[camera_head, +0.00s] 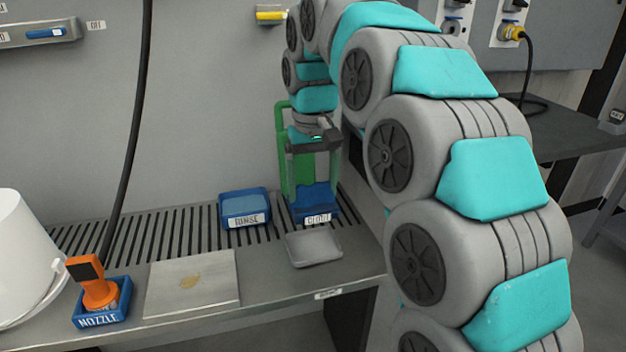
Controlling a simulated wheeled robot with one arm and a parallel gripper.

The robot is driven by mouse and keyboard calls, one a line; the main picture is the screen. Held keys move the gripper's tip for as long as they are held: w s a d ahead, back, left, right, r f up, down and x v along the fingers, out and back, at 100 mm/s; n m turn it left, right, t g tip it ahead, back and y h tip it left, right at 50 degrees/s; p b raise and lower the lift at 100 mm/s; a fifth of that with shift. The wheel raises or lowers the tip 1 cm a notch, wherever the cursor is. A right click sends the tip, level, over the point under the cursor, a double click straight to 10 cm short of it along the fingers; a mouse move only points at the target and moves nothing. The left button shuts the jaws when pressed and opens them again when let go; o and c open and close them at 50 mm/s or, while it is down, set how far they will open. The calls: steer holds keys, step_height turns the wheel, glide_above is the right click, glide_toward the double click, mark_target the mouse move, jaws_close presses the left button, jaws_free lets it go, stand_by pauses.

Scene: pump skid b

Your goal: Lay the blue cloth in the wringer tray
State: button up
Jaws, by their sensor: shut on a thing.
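I cannot tell whether the cloth is clear of the holder. A shallow grey tray (314,249), which looks like the wringer tray, lies just in front of that holder near the bench's front edge. It carries no readable label and looks empty.
A blue RINSE tray (245,207) stands left of the cloth holder on the slotted bench (170,238). A stained flat plate (192,284) lies front left. An orange nozzle (96,286) stands in its blue holder (103,316), beside a white bucket (22,255). A black hose (133,120) hangs behind.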

mark_target(313, 201)
steer(key=shift+f+b, duration=1.5)
steer(key=shift+f, duration=2.95)
steer(key=shift+f, duration=0.6)
stand_by(0.4)
steer(key=o, duration=1)
steer(key=shift+c, duration=0.2)
steer(key=shift+r, duration=0.1)
steer(key=shift+r+p, duration=1.65)
steer(key=shift+r, duration=1.75)
